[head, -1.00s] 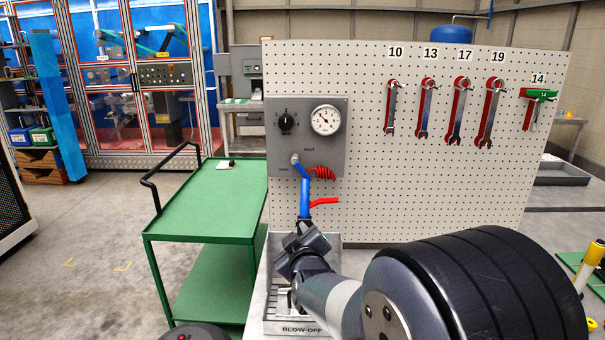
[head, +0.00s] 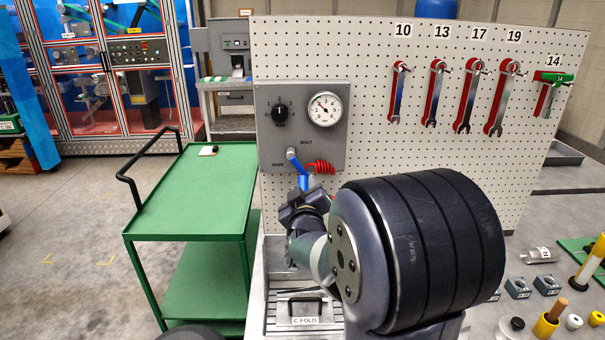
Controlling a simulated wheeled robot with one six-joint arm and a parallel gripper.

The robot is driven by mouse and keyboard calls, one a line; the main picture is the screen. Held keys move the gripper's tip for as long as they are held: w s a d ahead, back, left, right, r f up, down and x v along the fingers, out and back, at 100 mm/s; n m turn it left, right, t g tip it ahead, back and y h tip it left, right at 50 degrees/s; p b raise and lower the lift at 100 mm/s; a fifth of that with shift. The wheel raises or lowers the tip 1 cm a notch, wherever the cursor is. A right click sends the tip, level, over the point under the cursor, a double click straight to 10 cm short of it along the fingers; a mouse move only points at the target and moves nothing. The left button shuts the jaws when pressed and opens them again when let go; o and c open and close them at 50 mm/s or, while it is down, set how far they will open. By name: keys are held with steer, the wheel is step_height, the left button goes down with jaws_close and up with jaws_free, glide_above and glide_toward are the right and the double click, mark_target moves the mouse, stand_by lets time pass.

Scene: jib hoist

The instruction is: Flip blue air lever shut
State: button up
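The blue air lever (head: 298,165) is on the grey panel (head: 335,120), at the upper left of the pegboard. It slants down and right from its round pivot. My gripper (head: 306,194) is just below the lever, seen from behind. A blue piece shows between the lever and my gripper, with a bit of red beside it. My wrist hides the fingers, so I cannot tell whether they are open or touch anything.
Several wrenches (head: 434,95) hang to the right. A green cart (head: 190,190) stands left. A metal tray (head: 276,285) lies below my gripper.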

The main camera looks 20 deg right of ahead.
mark_target(303, 173)
steer(key=shift+p+x, duration=0.7)
steer(key=shift+x, duration=2.3)
steer(key=shift+c, duration=0.2)
jaws_close()
